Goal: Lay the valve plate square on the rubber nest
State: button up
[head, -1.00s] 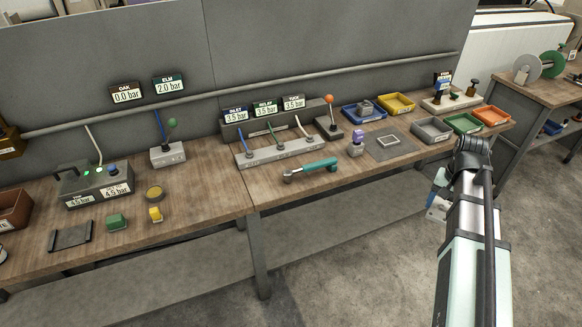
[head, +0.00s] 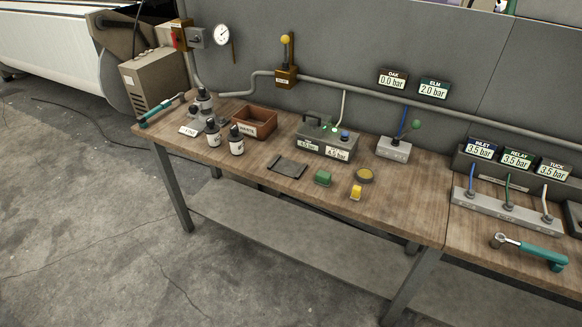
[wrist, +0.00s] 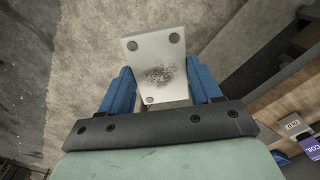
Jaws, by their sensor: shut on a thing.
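The valve plate (wrist: 150,48) is a pale metal plate with dark round holes near its corners and a dark speckled smudge on its face. My gripper (wrist: 160,80) has its blue fingers shut on the plate's two sides in the wrist view. The plate is held over the floor, away from the bench. A flat dark mat with raised side edges (head: 287,167), which may be the rubber nest, lies empty near the bench's front edge in the head view. My gripper and the plate are outside the head view.
A teal-handled tool (head: 530,250) lies far right.

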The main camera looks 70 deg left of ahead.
dwell(0.5)
jog(key=s+a+n, duration=0.3)
jog(key=a+n, duration=0.1)
jog(key=a, duration=1.8)
notch_tip(320, 180, up, 5)
jog(key=m, duration=1.3)
send_over(288, 167)
jog(key=shift+f, duration=4.85)
